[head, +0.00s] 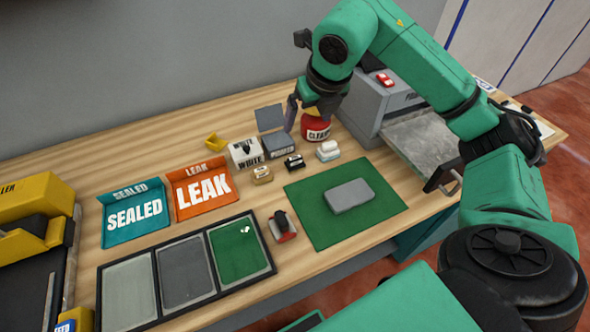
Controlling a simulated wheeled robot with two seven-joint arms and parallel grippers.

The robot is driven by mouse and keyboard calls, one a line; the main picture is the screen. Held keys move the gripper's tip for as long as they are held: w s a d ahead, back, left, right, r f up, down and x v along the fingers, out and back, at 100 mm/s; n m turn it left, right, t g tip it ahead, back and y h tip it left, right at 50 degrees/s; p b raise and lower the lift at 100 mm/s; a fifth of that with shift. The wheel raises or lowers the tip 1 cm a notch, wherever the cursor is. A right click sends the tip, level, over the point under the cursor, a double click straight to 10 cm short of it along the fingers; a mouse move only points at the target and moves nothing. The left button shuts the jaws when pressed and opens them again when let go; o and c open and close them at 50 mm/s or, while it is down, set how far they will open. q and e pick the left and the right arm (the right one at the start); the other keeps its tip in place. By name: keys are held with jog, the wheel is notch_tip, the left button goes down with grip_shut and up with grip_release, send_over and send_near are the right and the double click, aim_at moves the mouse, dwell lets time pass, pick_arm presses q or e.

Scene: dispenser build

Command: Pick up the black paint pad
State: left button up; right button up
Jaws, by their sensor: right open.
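A dark grey-blue pad box (279,147) with its lid (270,117) standing open sits near the back of the table; it looks like the black paint pad, but its front label is too small to read. My right gripper (309,112) is open, pointing down just behind and right of this box. One finger is close to the box's right side; I cannot tell if they touch. A red container marked CLEAN (316,128) is beside the gripper, partly hidden by it. My left gripper is not in view.
A box marked WHITE (245,153), a tan block (262,175), a black block (294,162) and a light block (328,150) stand close by. A grey machine (372,105) is at right. A green mat (310,225) holds a grey slab (349,196). SEALED (134,215) and LEAK (203,188) bins are left.

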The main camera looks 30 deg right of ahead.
jog(key=b, duration=0.4)
send_near(296, 158)
notch_tip(296, 158, up, 3)
jog(key=p+x, duration=0.1)
jog(key=x, duration=0.3)
jog(key=p+x, duration=0.1)
jog(key=x, duration=0.3)
jog(key=s+p+x, duration=0.1)
jog(key=x, duration=0.3)
jog(key=shift+a+f, duration=0.1)
jog(key=shift+f, duration=0.3)
jog(key=shift+w+f, duration=0.25)
jog(key=shift+f, duration=0.2)
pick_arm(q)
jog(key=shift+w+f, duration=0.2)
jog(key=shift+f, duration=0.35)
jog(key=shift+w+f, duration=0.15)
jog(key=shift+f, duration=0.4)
pick_arm(e)
jog(key=c, duration=1.3)
